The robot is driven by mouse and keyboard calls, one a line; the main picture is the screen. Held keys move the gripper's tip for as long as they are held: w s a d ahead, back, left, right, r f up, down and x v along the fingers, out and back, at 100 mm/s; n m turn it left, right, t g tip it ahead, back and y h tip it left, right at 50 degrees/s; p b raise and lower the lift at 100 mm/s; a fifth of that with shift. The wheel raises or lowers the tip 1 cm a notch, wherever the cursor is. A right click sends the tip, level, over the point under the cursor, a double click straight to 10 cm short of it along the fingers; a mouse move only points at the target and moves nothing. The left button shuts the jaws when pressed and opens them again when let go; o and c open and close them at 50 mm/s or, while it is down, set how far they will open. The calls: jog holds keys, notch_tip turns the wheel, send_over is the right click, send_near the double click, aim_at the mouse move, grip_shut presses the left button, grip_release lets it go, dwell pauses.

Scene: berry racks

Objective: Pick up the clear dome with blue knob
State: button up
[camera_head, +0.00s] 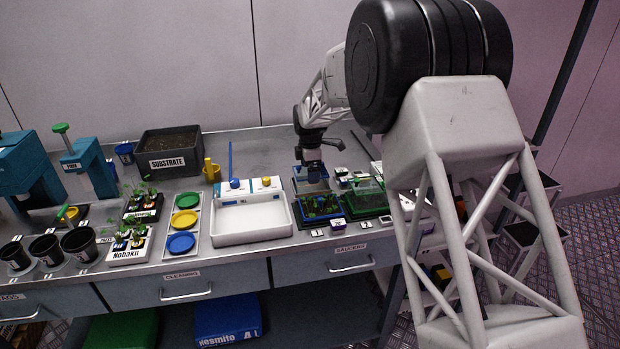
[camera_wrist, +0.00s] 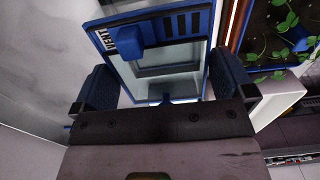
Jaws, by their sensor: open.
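The clear dome (camera_wrist: 172,55) has a blue rim, a row of dark vent slots and a "VENT" label. It fills the upper middle of the wrist view. Its blue knob (camera_wrist: 126,42) shows beyond my fingertips, left of the middle of the gap. My gripper (camera_wrist: 163,68) is open, with one finger on each side of the dome in the picture; nothing is held. In the head view, my gripper (camera_head: 312,167) is low over the blue-rimmed dome (camera_head: 311,183) at the back of the bench and partly hides it. The knob is not clear there.
A blue tray of seedlings (camera_head: 319,222) and a green tray (camera_head: 365,212) stand in front of the dome. A white basin (camera_head: 250,226) is to the left. Small labelled blocks (camera_head: 350,180) sit close on the right. Bare bench lies behind and left.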

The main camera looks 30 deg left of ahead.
jog(key=shift+f, duration=1.1)
jog(key=shift+c, duration=0.3)
jog(key=c, duration=0.6)
jog(key=shift+o, duration=0.2)
jog(key=shift+r, duration=0.1)
jog(key=shift+r, duration=4.95)
